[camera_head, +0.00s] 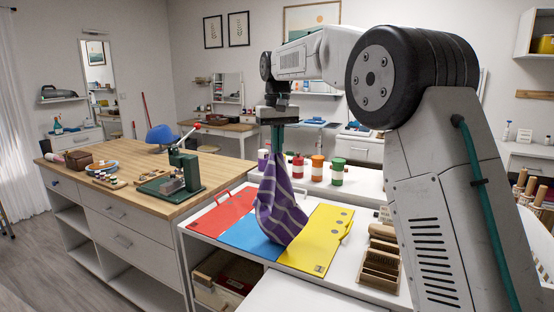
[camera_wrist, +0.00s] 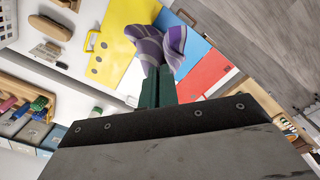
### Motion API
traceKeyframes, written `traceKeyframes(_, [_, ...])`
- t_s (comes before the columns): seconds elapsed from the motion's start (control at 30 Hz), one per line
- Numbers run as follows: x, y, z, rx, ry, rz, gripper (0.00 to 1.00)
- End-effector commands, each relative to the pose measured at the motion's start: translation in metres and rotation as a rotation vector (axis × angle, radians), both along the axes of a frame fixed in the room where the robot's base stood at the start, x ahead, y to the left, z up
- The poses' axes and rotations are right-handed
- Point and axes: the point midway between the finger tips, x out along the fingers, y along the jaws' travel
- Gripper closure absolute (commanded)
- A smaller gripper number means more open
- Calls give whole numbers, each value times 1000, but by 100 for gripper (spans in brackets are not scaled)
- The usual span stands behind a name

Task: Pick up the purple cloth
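The purple cloth (camera_head: 280,205) with pale stripes hangs in folds from my gripper (camera_head: 278,148) in the head view. My gripper's green fingers are shut on its top end. The cloth also shows bunched beyond the fingertips in the wrist view (camera_wrist: 172,42), where my gripper (camera_wrist: 158,74) points down at the worktop. The cloth hangs in front of the blue and yellow folders. I cannot tell if its lower end touches them.
A red folder (camera_head: 221,212), a blue folder (camera_head: 246,240) and a yellow folder (camera_head: 318,238) lie on the white worktop (camera_head: 362,262). Several paint jars stand behind. A wooden-topped bench (camera_head: 120,155) with a green press (camera_head: 184,172) stands left.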

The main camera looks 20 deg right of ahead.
Motion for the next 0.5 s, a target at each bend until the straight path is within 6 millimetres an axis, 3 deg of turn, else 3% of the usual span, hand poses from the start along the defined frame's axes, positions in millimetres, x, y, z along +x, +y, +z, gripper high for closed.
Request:
traceKeyframes(0.13, [1,0,36,0,-4,0,100])
traceKeyframes(0.37, [0,0,60,0,-1,0,100])
traceKeyframes(0.5, [1,0,85,0,-4,0,100])
